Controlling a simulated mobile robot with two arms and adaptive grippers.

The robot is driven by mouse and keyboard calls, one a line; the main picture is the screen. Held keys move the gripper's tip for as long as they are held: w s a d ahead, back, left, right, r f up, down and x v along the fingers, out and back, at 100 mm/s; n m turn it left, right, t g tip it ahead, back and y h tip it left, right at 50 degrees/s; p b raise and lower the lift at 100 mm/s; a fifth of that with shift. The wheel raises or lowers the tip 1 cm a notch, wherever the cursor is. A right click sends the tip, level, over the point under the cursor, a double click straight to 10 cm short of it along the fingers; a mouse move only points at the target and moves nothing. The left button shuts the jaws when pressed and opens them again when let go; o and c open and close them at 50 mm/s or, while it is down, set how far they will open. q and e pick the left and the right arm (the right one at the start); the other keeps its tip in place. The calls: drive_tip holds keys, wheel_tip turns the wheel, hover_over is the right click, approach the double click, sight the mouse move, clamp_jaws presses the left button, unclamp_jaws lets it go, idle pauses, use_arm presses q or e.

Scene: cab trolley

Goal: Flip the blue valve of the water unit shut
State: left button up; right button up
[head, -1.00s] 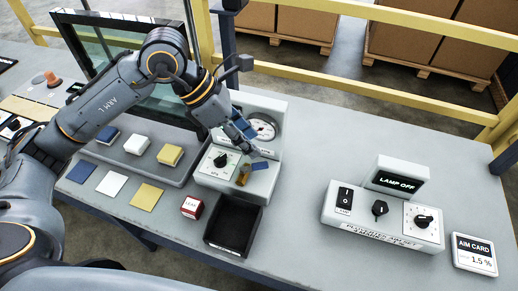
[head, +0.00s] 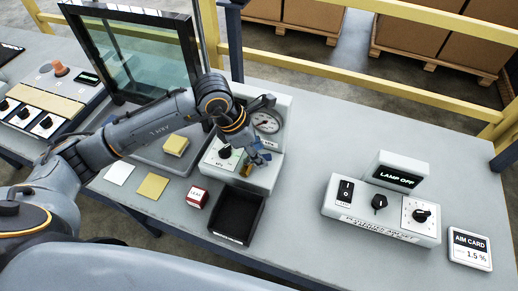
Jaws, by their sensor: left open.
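The water unit (head: 212,166) is a pale box at the middle of the table, with a round gauge (head: 266,122) on its raised back and a black knob (head: 225,152) on its front panel. Its valve has a brass body (head: 246,169) and a blue handle (head: 262,158) at the right of the panel. My left gripper (head: 258,154) is open, pointing down close over the valve. Its fingers partly hide the handle, and I cannot tell whether they touch it. My right gripper is not in view.
An empty black tray (head: 262,207) and a red-and-white block (head: 197,197) stand in front of the unit. A lamp console (head: 388,238) stands to the right, beside an aim card (head: 469,248). A glass frame (head: 140,55) stands behind my left arm.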

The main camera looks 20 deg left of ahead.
use_arm(q)
drive_tip(key=shift+d+f, duration=0.1)
drive_tip(key=shift+f, duration=0.3)
clamp_jaws()
drive_tip(key=shift+f+m+b, duration=0.1)
drive_tip(key=shift+m+b, duration=0.5)
drive_tip(key=shift+b, duration=0.3)
drive_tip(key=m+b, duration=0.1)
drive_tip(key=m+g+b, duration=0.1)
drive_tip(key=shift+s+d+f+b, duration=0.1)
drive_tip(key=shift+s+d+b, duration=0.05)
drive_tip(key=shift+s+b, duration=0.15)
drive_tip(key=shift+s+r+m+g+h+b, duration=0.1)
drive_tip(key=shift+s+m+g+h+b, duration=0.2)
drive_tip(key=shift+m+b, duration=0.45)
drive_tip(key=shift+s+r+m+g+b, duration=0.1)
drive_tip(key=shift+m+g+b, duration=0.3)
drive_tip(key=shift+m+b, duration=0.35)
